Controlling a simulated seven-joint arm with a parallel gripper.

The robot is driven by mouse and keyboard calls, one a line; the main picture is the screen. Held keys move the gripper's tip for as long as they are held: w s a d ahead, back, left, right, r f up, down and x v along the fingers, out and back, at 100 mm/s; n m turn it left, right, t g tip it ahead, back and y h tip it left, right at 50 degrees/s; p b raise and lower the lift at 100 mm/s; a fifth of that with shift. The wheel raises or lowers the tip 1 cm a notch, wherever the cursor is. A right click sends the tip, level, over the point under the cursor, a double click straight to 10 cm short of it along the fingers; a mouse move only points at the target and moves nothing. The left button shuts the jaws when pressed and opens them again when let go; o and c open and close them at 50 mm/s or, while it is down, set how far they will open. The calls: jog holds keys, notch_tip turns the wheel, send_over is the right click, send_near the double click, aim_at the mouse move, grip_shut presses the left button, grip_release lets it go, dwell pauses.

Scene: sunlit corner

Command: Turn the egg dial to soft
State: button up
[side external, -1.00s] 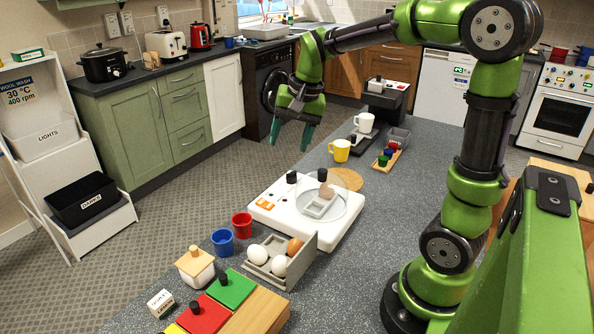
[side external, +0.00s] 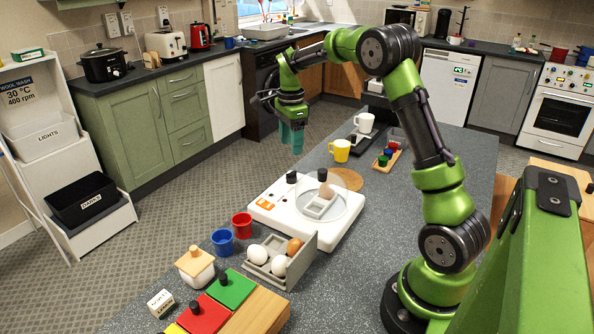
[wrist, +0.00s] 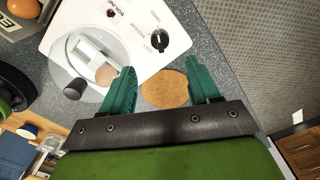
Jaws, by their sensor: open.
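The white egg cooker (side external: 272,217) stands on the grey counter. A clear lid with a black knob (side external: 323,174) covers a brown egg (side external: 327,190) on a pale holder. My gripper (side external: 291,148) hangs above and beyond the dial, fingers pointing down, not touching it. In the wrist view the teal fingers (wrist: 158,73) are apart and empty, with the dial ahead of the gap between them.
A round cork mat (side external: 347,179) lies beside the cooker, with a yellow mug (side external: 340,150) behind it. An egg tray (side external: 281,262), a red cup (side external: 242,225) and a blue cup (side external: 223,242) stand in front. The counter's left edge runs close by the dial.

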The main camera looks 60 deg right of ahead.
aim_at(291, 177)
notch_tip(291, 177, down, 10)
jog(key=shift+f, duration=0.15)
dwell(0.3)
jog(key=c, duration=1)
jog(key=shift+c, duration=0.2)
